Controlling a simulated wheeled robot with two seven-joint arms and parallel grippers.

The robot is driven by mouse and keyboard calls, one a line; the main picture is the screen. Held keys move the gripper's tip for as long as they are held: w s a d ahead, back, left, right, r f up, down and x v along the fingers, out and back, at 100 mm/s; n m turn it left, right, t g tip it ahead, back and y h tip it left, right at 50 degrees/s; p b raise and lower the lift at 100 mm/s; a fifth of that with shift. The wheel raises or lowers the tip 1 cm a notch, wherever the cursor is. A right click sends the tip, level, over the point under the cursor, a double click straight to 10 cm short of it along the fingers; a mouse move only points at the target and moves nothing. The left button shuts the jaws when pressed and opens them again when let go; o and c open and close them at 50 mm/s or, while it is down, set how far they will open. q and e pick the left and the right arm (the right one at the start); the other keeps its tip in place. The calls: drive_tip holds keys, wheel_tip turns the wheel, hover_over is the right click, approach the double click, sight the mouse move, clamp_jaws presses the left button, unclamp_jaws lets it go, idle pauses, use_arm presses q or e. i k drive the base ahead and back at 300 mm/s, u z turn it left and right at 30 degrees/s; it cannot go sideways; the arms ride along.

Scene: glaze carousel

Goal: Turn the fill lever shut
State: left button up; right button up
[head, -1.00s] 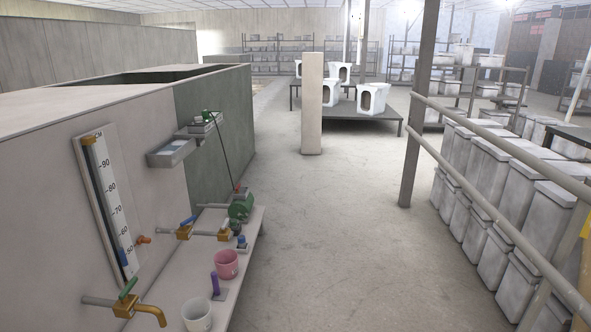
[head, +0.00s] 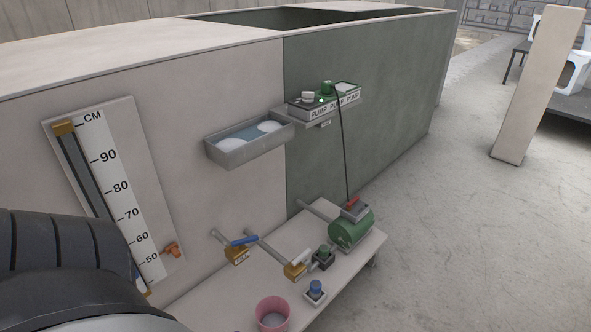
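No label shows which lever is the fill lever. A brass valve (head: 236,256) on a pipe from the tank wall has a blue lever (head: 244,240) lying across the pipe's line. A second brass valve (head: 294,271) sits to its right, on a pipe near the pump; its handle is too small to read clearly. The brass tap with a green lever, seen earlier, is out of sight. Neither gripper is in view; a black ribbed part of my arm (head: 60,255) fills the lower left corner.
A level gauge (head: 115,190) is on the wall, with an orange knob (head: 171,250) beside it. The bench holds a green pump (head: 350,232), a pink bucket (head: 272,314) and a blue-topped button (head: 315,290). A grey tray (head: 248,142) and a pump control box (head: 322,103) jut out above.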

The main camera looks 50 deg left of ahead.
sight(235, 245)
drive_tip(key=i, duration=2.4)
drive_tip(key=u, duration=4.35)
drive_tip(key=i, duration=0.5)
